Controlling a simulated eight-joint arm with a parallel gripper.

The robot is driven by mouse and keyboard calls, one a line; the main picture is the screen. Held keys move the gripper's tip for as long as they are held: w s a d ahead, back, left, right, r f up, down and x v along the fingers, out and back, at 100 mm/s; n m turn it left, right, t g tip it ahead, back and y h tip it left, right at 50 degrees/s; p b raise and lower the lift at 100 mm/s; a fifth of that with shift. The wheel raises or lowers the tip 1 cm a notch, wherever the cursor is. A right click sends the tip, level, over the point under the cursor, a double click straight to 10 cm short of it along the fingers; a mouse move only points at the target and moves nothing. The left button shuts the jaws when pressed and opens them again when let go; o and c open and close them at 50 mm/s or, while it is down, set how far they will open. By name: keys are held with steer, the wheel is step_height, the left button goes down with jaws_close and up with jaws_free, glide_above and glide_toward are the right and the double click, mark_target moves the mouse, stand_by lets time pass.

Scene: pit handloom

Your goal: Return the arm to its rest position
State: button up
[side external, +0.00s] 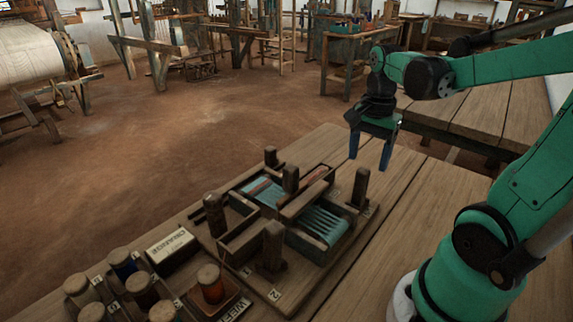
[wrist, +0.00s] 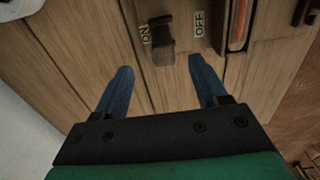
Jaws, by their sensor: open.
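My gripper (side external: 371,153) hangs from my green arm above the far right part of the wooden table (side external: 400,200), with its blue fingers pointing down. It is open and empty. In the wrist view, my gripper (wrist: 160,85) shows its two blue fingers spread apart over the table planks. A small dark wooden lever (wrist: 162,45) stands beyond and between the fingertips, between an ON label (wrist: 146,35) and an OFF label (wrist: 199,23). I cannot tell whether the fingers are level with it, but they are apart from it in the picture.
A small loom board (side external: 320,225) with teal threads and several wooden posts sits on the table. Several spools (side external: 141,287) stand in a rack at the lower left, by a box labelled CHANGE (side external: 170,247). A spool (side external: 211,283) stands on a WEFT tray. The floor (side external: 200,130) beyond is open.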

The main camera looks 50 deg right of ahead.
mark_target(366, 171)
step_height(366, 171, down, 5)
steer(key=shift+r, duration=0.1)
steer(key=shift+s+f, duration=0.15)
steer(key=shift+f, duration=0.15)
steer(key=shift+s, duration=0.3)
steer(key=shift+w, duration=0.25)
